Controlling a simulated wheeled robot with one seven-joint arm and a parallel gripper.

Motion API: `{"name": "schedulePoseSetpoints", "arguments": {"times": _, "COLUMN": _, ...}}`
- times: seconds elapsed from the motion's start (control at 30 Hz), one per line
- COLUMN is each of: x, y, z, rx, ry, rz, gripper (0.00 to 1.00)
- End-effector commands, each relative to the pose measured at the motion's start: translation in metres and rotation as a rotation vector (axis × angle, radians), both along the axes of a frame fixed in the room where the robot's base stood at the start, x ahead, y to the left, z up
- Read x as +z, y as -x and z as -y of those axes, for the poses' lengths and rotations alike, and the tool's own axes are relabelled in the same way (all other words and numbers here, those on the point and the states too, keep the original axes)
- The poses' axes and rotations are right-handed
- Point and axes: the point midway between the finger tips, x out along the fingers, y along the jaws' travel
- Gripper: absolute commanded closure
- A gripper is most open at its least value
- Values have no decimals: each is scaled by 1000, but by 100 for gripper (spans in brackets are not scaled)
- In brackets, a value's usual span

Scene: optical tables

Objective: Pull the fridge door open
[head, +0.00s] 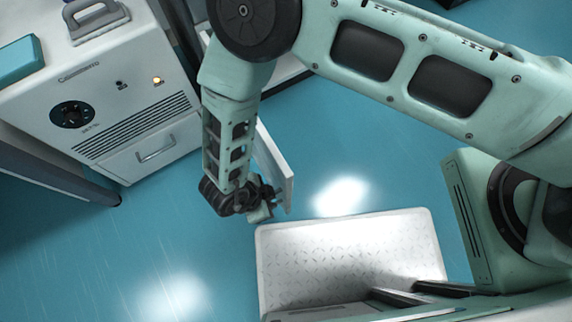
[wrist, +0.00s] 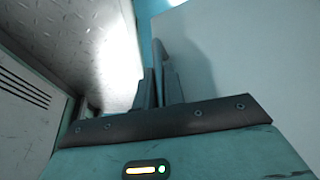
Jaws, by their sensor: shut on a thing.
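The fridge door (head: 277,168) is a pale flat panel that stands out from a low unit mostly hidden behind my arm, so it looks partly open. My gripper (head: 264,207) is at the door's near end, with its fingers against the panel's edge area. In the wrist view the door (wrist: 240,55) fills the right side as a plain grey-white face. My gripper's dark fingers (wrist: 161,88) are close together beside that face, shut on the door's handle. The fridge's inside is not visible.
A white cabinet (head: 120,85) with a black knob, an orange light and a drawer stands at the left. A grey table leg (head: 75,175) is below it. Blue floor (head: 170,235) is clear left of the door. My own tread-plate base lies just below the gripper.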

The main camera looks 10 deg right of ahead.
Motion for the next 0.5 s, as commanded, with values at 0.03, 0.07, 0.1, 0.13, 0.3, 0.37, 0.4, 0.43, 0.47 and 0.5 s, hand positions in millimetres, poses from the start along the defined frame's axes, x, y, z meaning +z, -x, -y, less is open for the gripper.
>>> {"name": "schedulePoseSetpoints", "arguments": {"times": 0.03, "x": -1, "y": 5, "z": -6, "rx": -19, "ry": 0, "rz": -6, "gripper": 100}}
{"name": "schedulePoseSetpoints", "arguments": {"times": 0.07, "x": -1, "y": 6, "z": -9, "rx": -27, "ry": 0, "rz": -6, "gripper": 100}}
{"name": "schedulePoseSetpoints", "arguments": {"times": 0.1, "x": -2, "y": 7, "z": -13, "rx": -37, "ry": 1, "rz": -6, "gripper": 100}}
{"name": "schedulePoseSetpoints", "arguments": {"times": 0.13, "x": -2, "y": 8, "z": -16, "rx": -45, "ry": 1, "rz": -6, "gripper": 100}}
{"name": "schedulePoseSetpoints", "arguments": {"times": 0.3, "x": -2, "y": 10, "z": -24, "rx": -66, "ry": 1, "rz": -6, "gripper": 100}}
{"name": "schedulePoseSetpoints", "arguments": {"times": 0.37, "x": -2, "y": 10, "z": -25, "rx": -70, "ry": 1, "rz": -6, "gripper": 100}}
{"name": "schedulePoseSetpoints", "arguments": {"times": 0.4, "x": -2, "y": 10, "z": -25, "rx": -70, "ry": 1, "rz": -6, "gripper": 100}}
{"name": "schedulePoseSetpoints", "arguments": {"times": 0.43, "x": -2, "y": 10, "z": -25, "rx": -70, "ry": 2, "rz": -7, "gripper": 100}}
{"name": "schedulePoseSetpoints", "arguments": {"times": 0.47, "x": -2, "y": 10, "z": -25, "rx": -70, "ry": 2, "rz": -7, "gripper": 100}}
{"name": "schedulePoseSetpoints", "arguments": {"times": 0.5, "x": -2, "y": 10, "z": -26, "rx": -70, "ry": 2, "rz": -7, "gripper": 100}}
